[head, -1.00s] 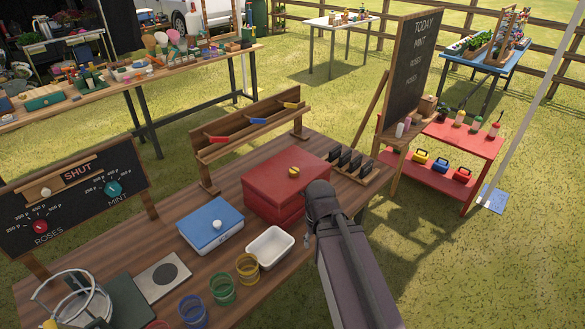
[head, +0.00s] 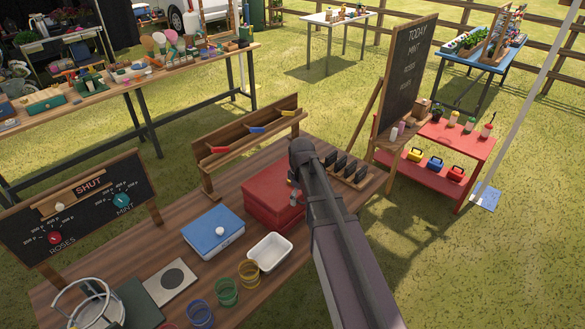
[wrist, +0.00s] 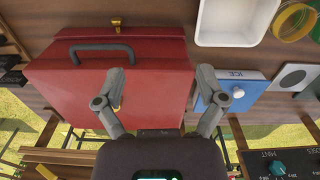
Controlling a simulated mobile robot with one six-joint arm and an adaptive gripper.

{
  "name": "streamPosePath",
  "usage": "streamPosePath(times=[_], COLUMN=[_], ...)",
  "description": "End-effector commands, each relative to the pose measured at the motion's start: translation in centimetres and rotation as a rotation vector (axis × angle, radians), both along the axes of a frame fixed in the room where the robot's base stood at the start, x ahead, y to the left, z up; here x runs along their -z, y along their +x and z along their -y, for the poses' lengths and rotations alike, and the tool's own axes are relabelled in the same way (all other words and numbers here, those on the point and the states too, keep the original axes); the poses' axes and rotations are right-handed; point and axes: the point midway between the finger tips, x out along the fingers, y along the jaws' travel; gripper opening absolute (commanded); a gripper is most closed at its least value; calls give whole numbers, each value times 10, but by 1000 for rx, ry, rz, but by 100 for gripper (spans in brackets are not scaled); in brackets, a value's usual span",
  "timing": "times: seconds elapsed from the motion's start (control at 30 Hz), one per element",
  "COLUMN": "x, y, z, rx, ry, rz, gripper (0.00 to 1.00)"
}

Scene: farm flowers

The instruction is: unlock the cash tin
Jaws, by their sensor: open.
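The red cash tin (head: 266,198) stands on the wooden table, partly hidden by my arm in the head view. In the wrist view the tin (wrist: 65,85) fills the left and middle; it has a dark handle (wrist: 100,47) and a small brass piece (wrist: 117,22) at its far edge. Another brass bit on the lid is partly hidden by a finger. My gripper (wrist: 160,82) is open and empty, its fingers spread over the lid and its right edge. I cannot tell whether they touch it. The fingers are mostly hidden in the head view.
A blue box (head: 208,237) and a white tray (head: 270,252) stand close to the tin. A wooden rack (head: 250,150) behind it holds red, blue and yellow pieces (head: 257,130). Dark upright pieces (head: 350,167) stand to the right. Several coloured rings (head: 227,292) are at the front.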

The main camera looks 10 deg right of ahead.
Motion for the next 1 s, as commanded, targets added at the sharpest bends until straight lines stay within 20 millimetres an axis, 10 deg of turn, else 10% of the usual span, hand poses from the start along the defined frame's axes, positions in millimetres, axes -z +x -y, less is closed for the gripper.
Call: streamPosePath(times=[0.4, 1.0], x=[-80, -90], y=[125, 147], z=[0, 1], rx=[-570, -716], ry=[0, 1], rz=[0, 0], gripper=[90, 90])
